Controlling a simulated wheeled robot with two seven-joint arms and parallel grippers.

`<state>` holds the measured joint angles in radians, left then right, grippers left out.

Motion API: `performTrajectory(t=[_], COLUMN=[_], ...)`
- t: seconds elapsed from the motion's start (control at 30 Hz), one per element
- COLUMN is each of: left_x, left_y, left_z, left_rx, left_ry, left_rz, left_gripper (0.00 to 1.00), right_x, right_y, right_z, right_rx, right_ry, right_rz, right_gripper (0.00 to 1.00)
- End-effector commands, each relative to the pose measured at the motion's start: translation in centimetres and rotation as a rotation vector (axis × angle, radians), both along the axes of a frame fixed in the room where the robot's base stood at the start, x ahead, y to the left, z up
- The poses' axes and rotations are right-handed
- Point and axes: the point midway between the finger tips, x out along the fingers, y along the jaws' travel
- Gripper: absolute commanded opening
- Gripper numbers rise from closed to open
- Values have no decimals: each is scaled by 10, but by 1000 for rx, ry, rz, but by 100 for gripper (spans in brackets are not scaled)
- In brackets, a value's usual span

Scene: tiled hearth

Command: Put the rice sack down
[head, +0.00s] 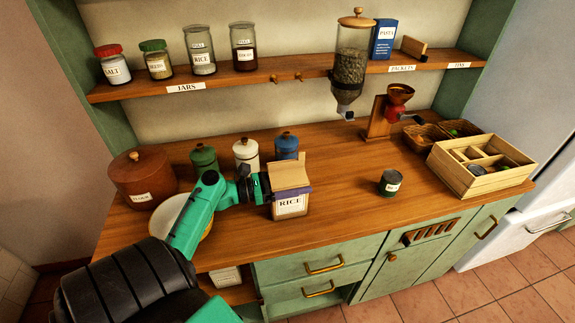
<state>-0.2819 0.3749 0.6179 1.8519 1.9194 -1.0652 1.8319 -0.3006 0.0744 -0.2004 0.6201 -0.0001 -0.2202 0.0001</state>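The rice sack (291,207) is a pale brown paper bag with a folded top and a white RICE label. It is upright at the counter's front, in the middle of the head view. My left gripper (288,190) reaches it from the left, with a purple finger across the sack's front below the fold. The other finger is hidden behind the sack. The gripper looks shut on the sack. The sack's base is at or just above the wooden counter (340,215); I cannot tell whether it touches. My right gripper is out of view.
Green, white and blue canisters (246,153) stand behind the sack. A round wooden bin (143,176) and a pale plate (170,216) are left. A small dark tin (390,183) and a divided wooden crate (480,166) are right. Counter between sack and tin is clear.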

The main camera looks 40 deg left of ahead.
Motion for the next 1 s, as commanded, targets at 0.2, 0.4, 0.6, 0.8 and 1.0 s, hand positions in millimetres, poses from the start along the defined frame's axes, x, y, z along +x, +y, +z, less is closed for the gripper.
performTrajectory(t=[0.2,0.4,0.6,0.8,1.0], left_x=[0,0,0,0,0], left_y=[0,0,1,0,0], left_z=[0,1,11,58,133], left_rx=[0,-1,2,6,9], left_ry=[0,-3,-4,-8,-9], left_rz=[0,0,0,-2,-1], left_gripper=[0,0,0,0,0], right_x=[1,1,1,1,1], right_y=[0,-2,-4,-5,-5], right_z=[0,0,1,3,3], right_rx=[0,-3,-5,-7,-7], right_ry=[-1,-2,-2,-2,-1], right_rz=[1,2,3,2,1], right_gripper=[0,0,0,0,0])
